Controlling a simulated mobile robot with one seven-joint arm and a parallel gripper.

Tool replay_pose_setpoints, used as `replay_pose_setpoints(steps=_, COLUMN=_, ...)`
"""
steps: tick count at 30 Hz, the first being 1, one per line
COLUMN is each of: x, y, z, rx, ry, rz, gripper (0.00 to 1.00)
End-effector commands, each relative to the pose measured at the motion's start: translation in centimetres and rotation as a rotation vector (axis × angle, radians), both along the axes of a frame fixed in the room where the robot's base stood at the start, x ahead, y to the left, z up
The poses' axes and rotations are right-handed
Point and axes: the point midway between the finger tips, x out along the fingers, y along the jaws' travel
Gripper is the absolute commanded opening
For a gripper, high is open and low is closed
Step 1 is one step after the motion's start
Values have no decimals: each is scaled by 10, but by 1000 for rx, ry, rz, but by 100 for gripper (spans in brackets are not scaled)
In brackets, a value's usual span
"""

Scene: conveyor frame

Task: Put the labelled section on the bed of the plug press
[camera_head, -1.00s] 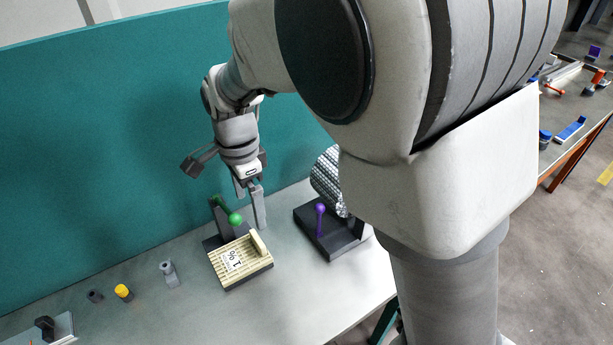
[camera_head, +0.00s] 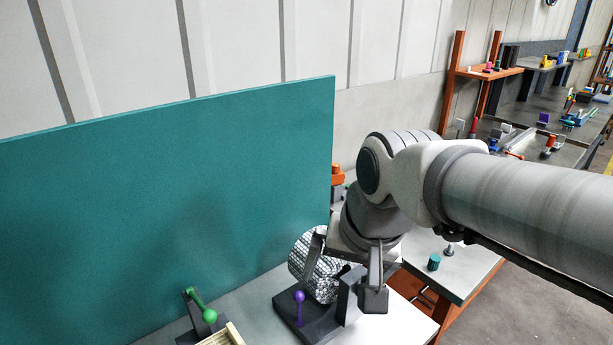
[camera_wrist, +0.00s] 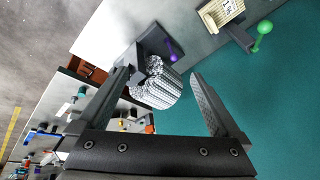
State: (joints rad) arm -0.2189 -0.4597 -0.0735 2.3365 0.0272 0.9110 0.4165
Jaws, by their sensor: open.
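A pale ridged piece (camera_head: 222,336) is cut off by the bottom edge of the head view. Its white label shows in the wrist view (camera_wrist: 230,7), where it lies beside the green-knobbed lever (camera_wrist: 264,28). A dark fixture (camera_head: 312,331) with a purple-knobbed lever (camera_head: 299,297) stands to its right. A silvery, textured roll (camera_head: 307,262) is at this fixture's back; it also shows in the wrist view (camera_wrist: 160,92). Which fixture is the plug press I cannot tell. My gripper (camera_wrist: 164,68) is open, its fingers either side of the roll in the picture; contact is unclear.
A teal panel (camera_head: 170,200) rises along the back of the grey table. A second table at the right carries a dark green cylinder (camera_head: 433,262) and a small grey peg (camera_head: 449,249). An orange and grey object (camera_head: 337,178) stands behind the arm.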

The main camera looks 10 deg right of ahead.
Motion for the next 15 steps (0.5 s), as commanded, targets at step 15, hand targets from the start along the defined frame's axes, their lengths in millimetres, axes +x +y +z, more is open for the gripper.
replay_pose_setpoints(steps=15, x=-53, y=-46, z=4, rx=-217, ry=-164, rz=231, gripper=100)
